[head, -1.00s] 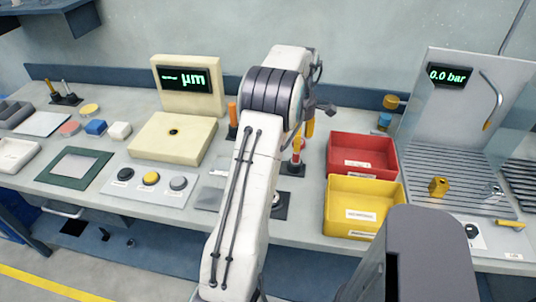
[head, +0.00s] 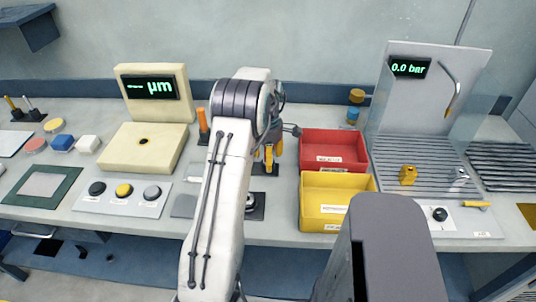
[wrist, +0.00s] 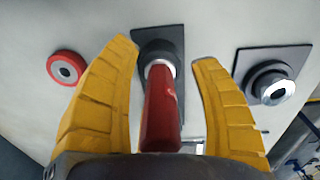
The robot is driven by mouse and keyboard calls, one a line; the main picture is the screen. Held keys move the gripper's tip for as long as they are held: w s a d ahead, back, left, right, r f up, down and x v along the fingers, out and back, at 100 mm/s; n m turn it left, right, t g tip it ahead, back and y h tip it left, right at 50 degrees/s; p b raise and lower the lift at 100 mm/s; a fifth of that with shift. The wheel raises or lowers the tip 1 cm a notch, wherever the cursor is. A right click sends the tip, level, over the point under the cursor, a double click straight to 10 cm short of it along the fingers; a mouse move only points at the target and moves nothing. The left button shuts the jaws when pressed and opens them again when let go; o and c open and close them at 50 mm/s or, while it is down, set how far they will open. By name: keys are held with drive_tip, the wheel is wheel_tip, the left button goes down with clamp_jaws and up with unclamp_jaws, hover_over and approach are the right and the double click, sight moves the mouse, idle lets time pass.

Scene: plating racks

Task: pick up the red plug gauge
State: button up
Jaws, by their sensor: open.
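The red plug gauge (wrist: 162,110) stands in a dark stand (wrist: 158,44) in the wrist view, its red handle towards the camera and a bright metal collar at its far end. My gripper (wrist: 165,60) is open, with one yellow finger on each side of the red handle. Gaps show between the handle and both fingers. In the head view my gripper (head: 268,157) is low over the bench behind my arm, and I cannot make out the gauge clearly there.
A red ring (wrist: 66,68) lies left of the stand, and a dark stand with a metal piece (wrist: 270,84) is on the right. In the head view, a red bin (head: 335,147) and yellow bin (head: 338,185) stand right of my gripper. An orange-handled tool (head: 203,124) stands left.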

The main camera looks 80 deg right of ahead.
drive_tip(key=shift+o, duration=0.2)
clamp_jaws()
idle(0.5)
